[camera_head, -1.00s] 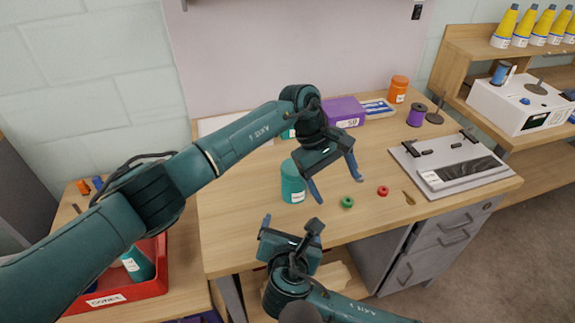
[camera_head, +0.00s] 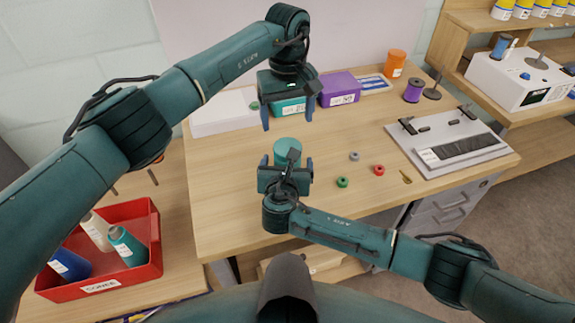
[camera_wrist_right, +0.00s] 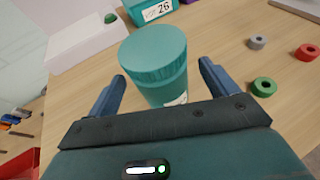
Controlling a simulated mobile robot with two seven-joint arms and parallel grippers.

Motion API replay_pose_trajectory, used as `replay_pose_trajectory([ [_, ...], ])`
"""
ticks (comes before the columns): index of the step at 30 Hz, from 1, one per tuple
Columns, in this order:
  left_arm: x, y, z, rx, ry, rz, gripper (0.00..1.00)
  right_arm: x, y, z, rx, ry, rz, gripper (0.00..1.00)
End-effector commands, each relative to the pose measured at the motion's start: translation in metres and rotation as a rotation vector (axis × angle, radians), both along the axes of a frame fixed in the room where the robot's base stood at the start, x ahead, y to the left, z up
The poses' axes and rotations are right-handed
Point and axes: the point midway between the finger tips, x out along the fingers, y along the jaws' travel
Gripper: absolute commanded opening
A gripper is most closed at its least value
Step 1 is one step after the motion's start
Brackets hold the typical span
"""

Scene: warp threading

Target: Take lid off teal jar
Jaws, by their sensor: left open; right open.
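The teal jar (camera_head: 286,147) stands upright on the table; the right gripper partly hides it in the head view. In the right wrist view its round teal lid (camera_wrist_right: 152,48) sits on top, and part of a white label shows lower down. My right gripper (camera_head: 287,163) is open, with its fingers to either side of the jar's near side and gaps still visible in the right wrist view (camera_wrist_right: 162,73). My left gripper (camera_head: 287,119) is open and empty, pointing down behind the jar, in front of the teal box.
A teal box (camera_head: 290,107), purple box (camera_head: 341,88) and white box (camera_head: 222,112) stand behind. Green (camera_head: 342,182), red (camera_head: 379,170) and grey (camera_head: 354,156) rings lie to the right. A grey board (camera_head: 450,141) lies farther right. A red bin (camera_head: 150,240) stands at lower left.

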Motion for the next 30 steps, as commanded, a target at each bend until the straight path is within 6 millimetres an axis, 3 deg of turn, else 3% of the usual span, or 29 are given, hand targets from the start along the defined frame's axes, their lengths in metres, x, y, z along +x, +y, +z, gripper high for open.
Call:
replay_pose_trajectory([
  [6,0.0,0.0,0.0,-0.001,0.0,0.0,0.78,0.02,-0.001,-0.007,0.0,-0.001,0.0,0.86],
  [17,0.0,0.0,0.0,-0.001,0.0,0.0,0.78,0.024,-0.001,-0.009,0.002,0.0,0.002,0.86],
  [30,0.0,0.0,0.0,-0.001,0.0,0.0,0.78,0.023,-0.001,-0.009,0.001,0.0,0.001,0.51],
])
